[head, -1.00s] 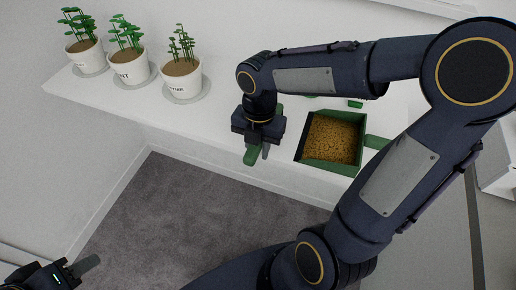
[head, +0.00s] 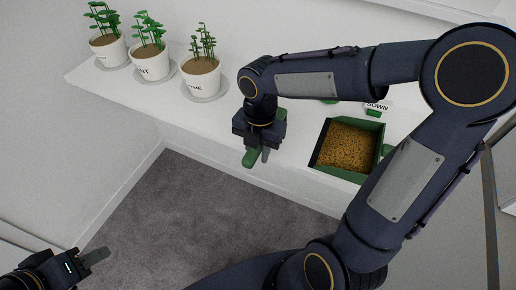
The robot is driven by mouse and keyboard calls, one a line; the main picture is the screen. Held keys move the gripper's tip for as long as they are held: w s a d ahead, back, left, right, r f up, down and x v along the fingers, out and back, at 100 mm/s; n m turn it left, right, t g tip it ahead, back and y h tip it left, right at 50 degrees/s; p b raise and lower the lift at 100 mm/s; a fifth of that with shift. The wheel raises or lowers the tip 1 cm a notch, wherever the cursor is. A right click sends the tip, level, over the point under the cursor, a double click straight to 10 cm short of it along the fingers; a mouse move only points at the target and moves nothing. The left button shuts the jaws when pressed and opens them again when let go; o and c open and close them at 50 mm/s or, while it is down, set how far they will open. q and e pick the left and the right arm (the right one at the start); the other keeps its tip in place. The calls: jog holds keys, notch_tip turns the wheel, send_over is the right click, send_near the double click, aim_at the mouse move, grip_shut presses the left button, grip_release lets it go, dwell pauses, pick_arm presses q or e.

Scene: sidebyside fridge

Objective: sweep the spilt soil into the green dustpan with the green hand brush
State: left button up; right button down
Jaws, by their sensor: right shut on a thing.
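The green dustpan (head: 343,174) lies on the white shelf, right of my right gripper. A broad layer of brown soil (head: 347,147) fills its floor. My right gripper (head: 259,150) is shut on the green hand brush (head: 250,159), near the shelf's front edge and left of the dustpan, apart from it. Only small green parts of the brush show; the gripper hides the rest. I see no loose soil on the visible shelf, but my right arm covers part of it. My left gripper (head: 94,257) is at the lower left, away from the shelf; its jaw opening is unclear.
Three white labelled pots with green plants, a left one (head: 109,49), a middle one (head: 150,64) and a right one (head: 201,77), stand on saucers along the shelf (head: 215,115). A small label card (head: 378,105) stands behind the dustpan. Grey carpet lies below.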

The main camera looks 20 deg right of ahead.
jog(key=shift+f+b, duration=0.55)
jog(key=shift+f, duration=0.3)
jog(key=shift+d, duration=0.1)
jog(key=shift+s+d+f, duration=0.2)
jog(key=shift+s+d, duration=1)
jog(key=shift+d, duration=0.1)
notch_tip(320, 180, up, 8)
